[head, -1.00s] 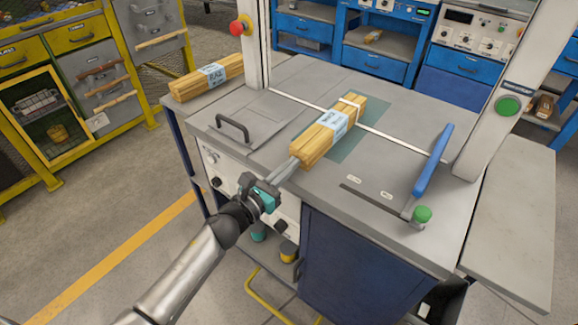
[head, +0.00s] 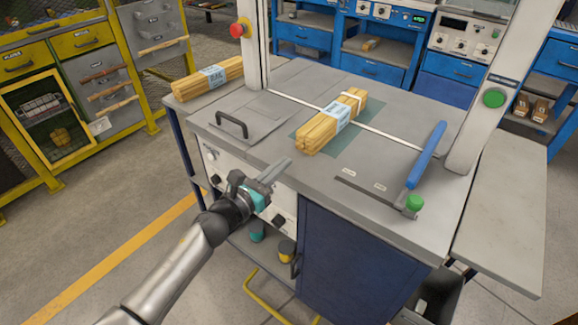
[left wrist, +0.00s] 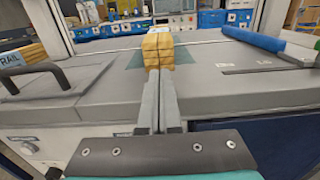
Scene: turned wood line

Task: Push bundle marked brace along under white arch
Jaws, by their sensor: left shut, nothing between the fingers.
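A bundle of yellow wood sticks (head: 317,134) lies on the grey bench top, with a pale blue label whose word I cannot read. It lies lengthwise across the line between the posts of the white arch (head: 483,115), far end past that line. The left wrist view shows its near end (left wrist: 158,50). In the left wrist view the fingers (left wrist: 158,85) point at the bundle. My right gripper is not in view.
A second bundle labelled RAIL (head: 213,78) lies on the left side shelf. A black handle (head: 232,124) stands on the bench left of the bundle. Bench top beyond the arch line looks clear.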

